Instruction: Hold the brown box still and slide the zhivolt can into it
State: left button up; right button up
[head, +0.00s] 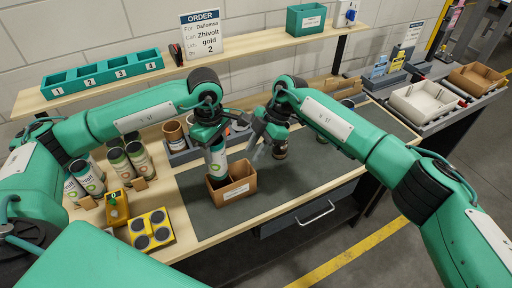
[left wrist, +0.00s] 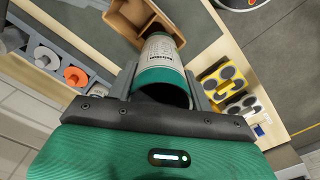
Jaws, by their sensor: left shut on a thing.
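The brown box (head: 236,190) stands on the dark mat and has two compartments. My left gripper (head: 214,147) is shut on a white and green can (head: 217,162), taken as the zhivolt can, though its label is too small to read. The can is upright, with its lower end at or in the box's left compartment. The left wrist view also shows the can (left wrist: 160,62) between the fingers and the box (left wrist: 126,22) beyond it. My right gripper (head: 256,149) is just behind and above the box's right side. Its finger gap and any contact are unclear.
A grey rack (head: 181,156) is behind the box. The mat (head: 310,180) is clear to the right.

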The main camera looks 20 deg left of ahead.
jog(key=x, duration=1.2)
jog(key=shift+d, duration=0.1)
grip_shut()
dwell(1.5)
